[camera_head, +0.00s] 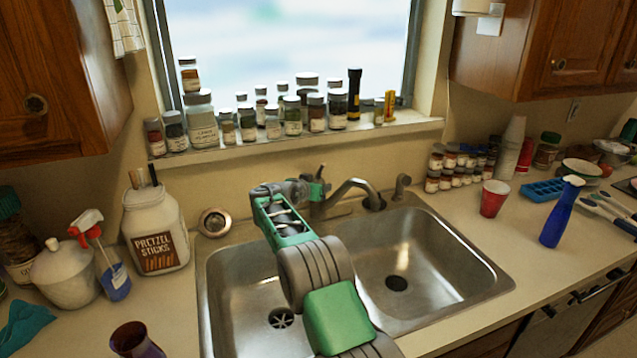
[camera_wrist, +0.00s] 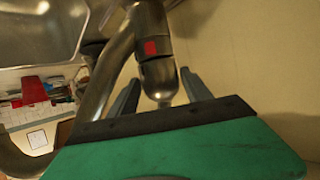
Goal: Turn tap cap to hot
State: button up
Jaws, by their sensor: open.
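The metal tap stands behind the sink, its curved spout (camera_head: 357,184) reaching right over the basins. Its rounded cap (camera_wrist: 158,78) shows close up in the wrist view, with a red mark (camera_wrist: 150,47) on the metal just above it. My gripper (camera_wrist: 159,74) is open, one dark finger on each side of the cap. I cannot tell whether either finger touches it. In the head view my gripper (camera_head: 321,187) is at the tap's base, and it and my arm hide part of the tap.
The double steel sink (camera_head: 450,265) lies below my arm. A pretzel jar (camera_head: 155,235) stands left and a red cup (camera_head: 493,199) right. Several spice jars line the window sill (camera_head: 290,143) close behind the tap. A blue bottle (camera_head: 560,215) stands farther right.

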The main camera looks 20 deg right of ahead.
jog(key=shift+x, duration=0.95)
jog(key=shift+c, duration=0.4)
jog(key=c, duration=1)
jog(key=r+p, duration=0.1)
jog(key=p, duration=0.1)
jog(key=shift+w+m+h+p, duration=0.15)
jog(key=shift+m+h+p, duration=0.15)
jog(key=shift+p, duration=0.1)
jog(key=shift+g+p, duration=0.3)
jog(key=shift+p, duration=0.45)
jog(key=shift+f+m+h, duration=0.3)
jog(key=shift+f+m, duration=0.05)
jog(key=shift+m, duration=0.05)
